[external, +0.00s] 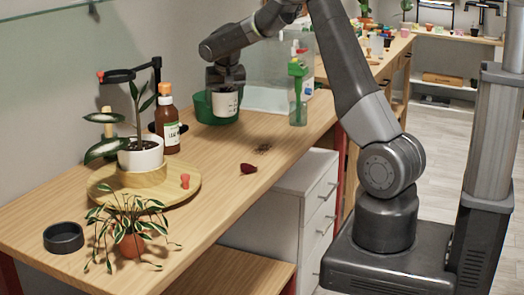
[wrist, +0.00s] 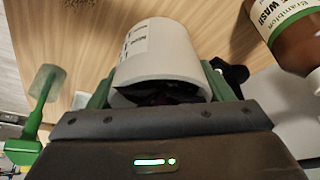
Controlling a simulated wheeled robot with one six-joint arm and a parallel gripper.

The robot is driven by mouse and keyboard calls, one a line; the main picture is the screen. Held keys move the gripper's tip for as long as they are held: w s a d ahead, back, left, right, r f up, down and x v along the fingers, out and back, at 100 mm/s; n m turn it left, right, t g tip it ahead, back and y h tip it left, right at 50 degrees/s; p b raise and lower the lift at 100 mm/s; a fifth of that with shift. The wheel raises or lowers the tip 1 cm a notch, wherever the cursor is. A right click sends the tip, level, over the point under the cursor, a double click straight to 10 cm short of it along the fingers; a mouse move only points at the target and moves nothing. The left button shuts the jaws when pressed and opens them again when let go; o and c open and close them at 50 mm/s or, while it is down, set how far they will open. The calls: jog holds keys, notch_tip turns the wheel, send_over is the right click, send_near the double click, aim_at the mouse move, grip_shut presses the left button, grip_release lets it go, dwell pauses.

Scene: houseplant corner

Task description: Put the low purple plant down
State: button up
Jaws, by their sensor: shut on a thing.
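My gripper (external: 226,84) is shut on a small white pot (external: 225,104) with a printed label. The pot also shows in the wrist view (wrist: 162,57), tilted in the picture, with dark contents at its mouth. No purple leaves can be made out clearly; my gripper covers the pot's top. In the external view the pot overlaps a green tub (external: 202,110) at the back of the wooden table (external: 215,150). I cannot tell whether the pot is inside the tub, above it or in front of it.
A brown bottle (external: 167,119) and a white-potted plant on a round wooden board (external: 175,198) stand left. A spray bottle (external: 298,90) stands right of the tub. A trailing plant (external: 130,240) and black dish (external: 63,238) are in front. The table's middle is mostly clear, with a dark red piece (external: 248,168).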

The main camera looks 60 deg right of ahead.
jog(key=w+a+n+b, duration=0.1)
jog(key=w+a+b, duration=0.1)
jog(key=a, duration=1)
jog(key=f, duration=0.5)
jog(key=shift+s+f, duration=0.2)
jog(key=shift+f, duration=0.1)
jog(key=shift+f+p, duration=0.35)
jog(key=shift+f, duration=1.85)
jog(key=shift+f, duration=0.15)
jog(key=o, duration=1.2)
